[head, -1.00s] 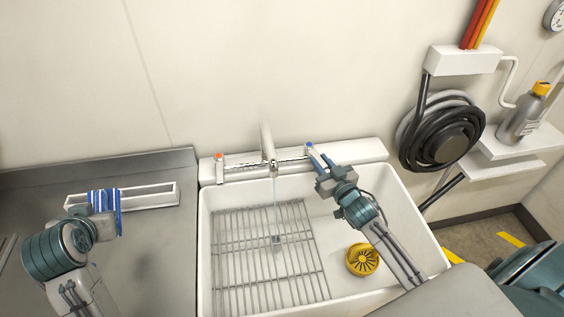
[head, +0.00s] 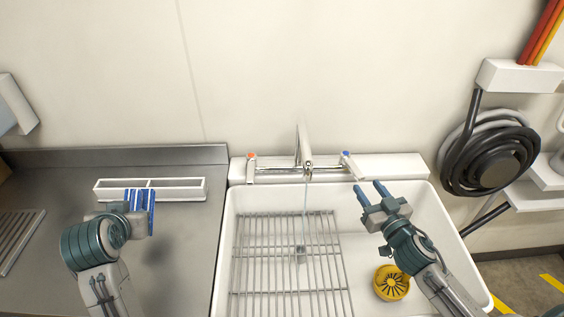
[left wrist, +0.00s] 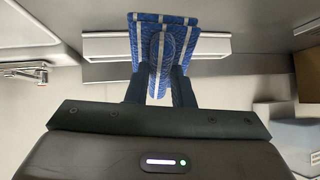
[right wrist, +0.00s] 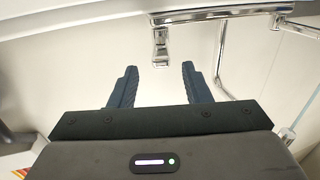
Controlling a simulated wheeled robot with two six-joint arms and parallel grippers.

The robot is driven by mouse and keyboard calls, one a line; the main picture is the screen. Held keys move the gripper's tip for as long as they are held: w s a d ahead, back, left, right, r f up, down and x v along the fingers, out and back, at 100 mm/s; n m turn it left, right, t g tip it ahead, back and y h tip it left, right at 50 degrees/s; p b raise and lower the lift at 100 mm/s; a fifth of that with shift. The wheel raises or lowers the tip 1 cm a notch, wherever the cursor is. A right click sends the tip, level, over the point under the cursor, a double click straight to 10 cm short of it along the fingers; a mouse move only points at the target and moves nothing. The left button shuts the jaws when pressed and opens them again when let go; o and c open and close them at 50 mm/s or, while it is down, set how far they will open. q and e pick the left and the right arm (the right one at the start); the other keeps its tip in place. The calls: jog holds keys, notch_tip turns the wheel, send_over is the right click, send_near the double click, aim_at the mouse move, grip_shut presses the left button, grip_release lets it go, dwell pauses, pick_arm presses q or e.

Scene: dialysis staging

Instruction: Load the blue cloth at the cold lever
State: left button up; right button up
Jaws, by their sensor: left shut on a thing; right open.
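The blue cloth with white stripes (head: 148,212) is pinched in my left gripper (head: 136,208), above the counter by the white divided tray. In the left wrist view the cloth (left wrist: 163,40) hangs between both fingers. The cold lever with a blue cap (head: 346,163) stands at the right end of the faucet bar. My right gripper (head: 371,191) is open and empty over the sink, in front of and below the cold lever, apart from it. A thin water stream (head: 305,205) falls from the spout. In the right wrist view nothing is between the fingers.
The white sink (head: 228,250) holds a wire rack (head: 285,262) and a yellow strainer (head: 391,283). The orange-capped lever (head: 250,166) is at the faucet's left. The divided tray (head: 185,194) sits on the steel counter (head: 185,255). A coiled hose (head: 490,155) hangs at right.

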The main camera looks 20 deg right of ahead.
pick_arm(q)
notch_tip(320, 180, down, 3)
jog(key=shift+r+b, duration=0.15)
jog(key=shift+b, duration=0.75)
jog(key=shift+f, duration=0.3)
pick_arm(e)
jog(key=shift+s+d, duration=0.1)
jog(key=shift+s, duration=2.65)
